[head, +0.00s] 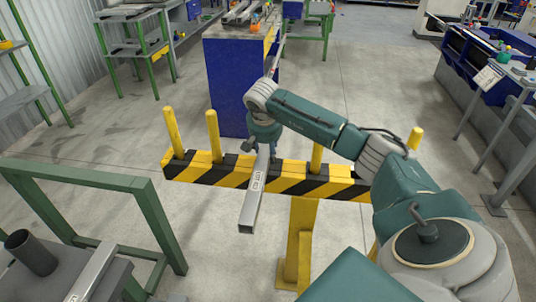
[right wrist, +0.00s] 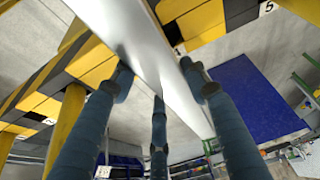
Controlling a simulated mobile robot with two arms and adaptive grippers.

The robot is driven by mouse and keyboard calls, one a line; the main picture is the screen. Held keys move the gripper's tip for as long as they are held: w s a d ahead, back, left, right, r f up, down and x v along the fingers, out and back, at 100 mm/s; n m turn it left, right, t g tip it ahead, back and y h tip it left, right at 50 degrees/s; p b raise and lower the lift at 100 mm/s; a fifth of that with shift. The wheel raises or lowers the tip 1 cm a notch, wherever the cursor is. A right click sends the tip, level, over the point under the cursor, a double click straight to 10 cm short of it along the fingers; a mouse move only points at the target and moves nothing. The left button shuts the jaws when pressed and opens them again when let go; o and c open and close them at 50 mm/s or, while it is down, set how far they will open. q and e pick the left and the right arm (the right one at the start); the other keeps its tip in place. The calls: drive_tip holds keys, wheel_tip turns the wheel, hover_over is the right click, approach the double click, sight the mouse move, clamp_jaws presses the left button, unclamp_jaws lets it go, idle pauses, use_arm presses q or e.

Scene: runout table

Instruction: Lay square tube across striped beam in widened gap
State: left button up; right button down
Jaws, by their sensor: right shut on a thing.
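The square tube (head: 254,195) is a grey metal bar with a small label. In the head view it lies crosswise over the black-and-yellow striped beam (head: 285,184), its open end towards me. It is between two upright yellow posts, the left one (head: 213,136) and the right one (head: 317,155). My right gripper (head: 260,148) is shut on the tube at its far part, beyond the beam. In the right wrist view the gripper fingers (right wrist: 156,80) flank the pale tube (right wrist: 150,45). I cannot tell whether the tube touches the beam. My left gripper is not in view.
More yellow posts stand at the beam's far left (head: 173,133) and right (head: 415,138). A blue cabinet (head: 229,85) stands behind the beam. A green frame (head: 150,205) and a dark pipe (head: 32,252) are at lower left. Floor between frame and beam is clear.

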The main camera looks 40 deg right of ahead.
wheel_tip(320, 180, down, 2)
drive_tip(key=shift+w+f, duration=0.1)
drive_tip(key=shift+f, duration=0.2)
drive_tip(key=shift+f+b, duration=0.3)
drive_tip(key=shift+a, duration=0.1)
drive_tip(key=c, duration=0.9)
unclamp_jaws()
drive_tip(key=shift+s+f, duration=0.2)
drive_tip(key=shift+f, duration=0.05)
drive_tip(key=shift+c, duration=0.2)
drive_tip(key=shift+r, duration=0.15)
